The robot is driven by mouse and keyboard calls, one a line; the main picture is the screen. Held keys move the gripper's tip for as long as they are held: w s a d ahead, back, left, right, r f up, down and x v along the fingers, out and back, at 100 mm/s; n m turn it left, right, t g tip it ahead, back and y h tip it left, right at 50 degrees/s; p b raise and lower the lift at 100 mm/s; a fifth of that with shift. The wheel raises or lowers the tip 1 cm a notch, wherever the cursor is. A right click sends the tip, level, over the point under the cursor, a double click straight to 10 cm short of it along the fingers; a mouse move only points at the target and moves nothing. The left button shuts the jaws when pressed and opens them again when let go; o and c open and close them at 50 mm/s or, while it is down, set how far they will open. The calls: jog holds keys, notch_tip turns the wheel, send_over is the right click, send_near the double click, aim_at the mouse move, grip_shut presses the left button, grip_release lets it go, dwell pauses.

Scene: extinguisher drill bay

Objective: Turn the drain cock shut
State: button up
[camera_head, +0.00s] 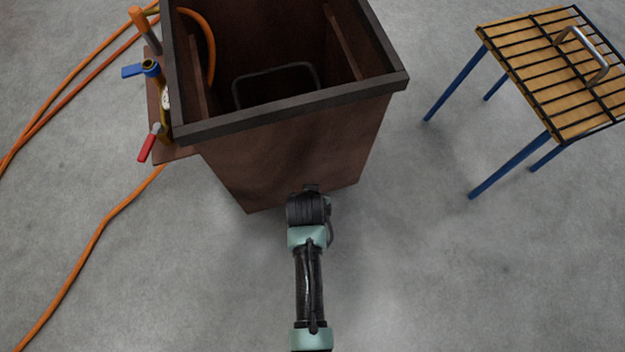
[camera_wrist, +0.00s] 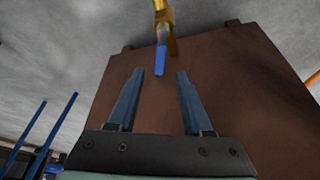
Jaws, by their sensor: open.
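In the wrist view, a brass cock (camera_wrist: 164,18) with a blue lever (camera_wrist: 160,60) sits at the edge of the brown tank wall (camera_wrist: 215,75). My gripper (camera_wrist: 160,80) is open and empty. Its two fingers point toward the cock, and the lever's free end appears between the fingertips. I cannot tell whether the lever is within reach of the fingers; no contact shows. In the head view my wrist (camera_head: 308,210) is at the front of the brown tank (camera_head: 300,140), near its lower edge. The fingers and this cock are hidden there.
On the tank's left side, a bracket carries a blue-handled valve (camera_head: 140,70), a red-handled valve (camera_head: 149,143) and an orange handle (camera_head: 145,30). Orange hoses (camera_head: 90,240) lie on the left floor. A slatted table (camera_head: 540,60) with blue legs stands right. Floor between is clear.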

jog(key=shift+b+x, duration=1.3)
jog(key=shift+x, duration=0.95)
grip_shut()
